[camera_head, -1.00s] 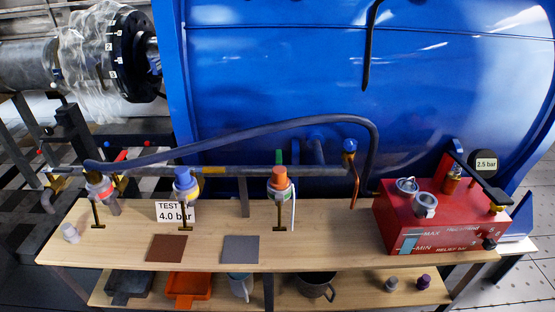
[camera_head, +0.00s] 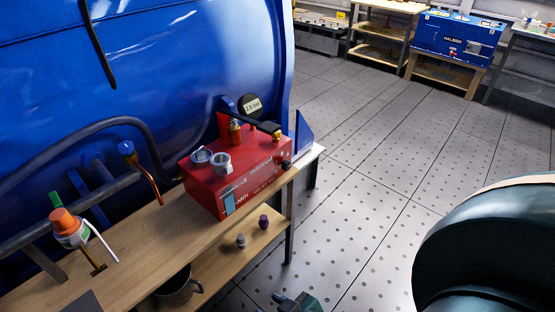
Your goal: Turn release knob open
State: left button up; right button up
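The red pump box (camera_head: 238,180) stands at the right end of the wooden bench. A small black knob (camera_head: 286,165) sits low at the right end of its front face, by partly legible lettering; I cannot tell whether it is open. The box top carries two silver round fittings (camera_head: 220,163), a brass fitting (camera_head: 235,131) and a black lever (camera_head: 262,127). A dark green part that may be my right gripper (camera_head: 297,303) shows at the bottom edge, well below the box and apart from it. Its fingers cannot be made out. My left gripper is out of view.
The lower shelf (camera_head: 210,254) holds a purple knob (camera_head: 263,222), a grey one (camera_head: 241,240) and a mug (camera_head: 178,287). The blue tank (camera_head: 170,65) stands behind. Open tiled floor (camera_head: 390,160) lies to the right.

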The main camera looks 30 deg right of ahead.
aim_at(278, 134)
jog(key=z, duration=0.65)
jog(key=k+l+z, duration=0.1)
jog(key=k+z, duration=0.15)
jog(key=k, duration=0.15)
jog(key=i+l+u, duration=0.1)
jog(key=i+u, duration=0.15)
jog(key=i+l+u, duration=0.2)
jog(key=i, duration=0.15)
